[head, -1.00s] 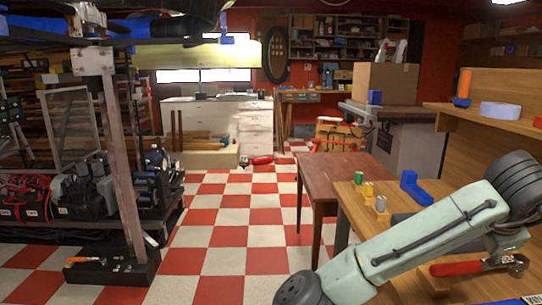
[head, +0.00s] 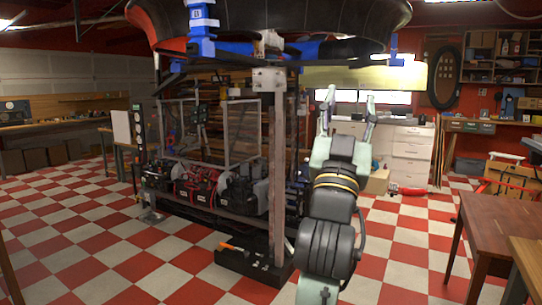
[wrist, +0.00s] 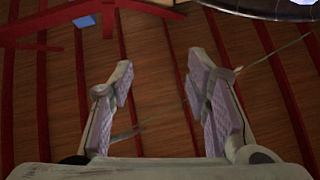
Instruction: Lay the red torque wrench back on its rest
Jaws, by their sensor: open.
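My gripper (head: 348,108) is raised in front of the head camera with its fingers pointing up. It is open, and the wrist view shows nothing between its fingers (wrist: 160,78). The wrist view faces up at a wooden ceiling with red beams. I see no red torque wrench in either current view, and I cannot pick out its rest. An orange-handled tool (head: 232,247) lies on the black base (head: 240,266) of the metal post, left of my arm; it is too small to identify.
The ducted rotor (head: 270,22) hangs over a metal frame (head: 277,170) close left of my arm. Wooden tables (head: 500,225) stand at the right edge. A red object (head: 408,190) lies on the floor behind. The checkered floor is open at left and centre right.

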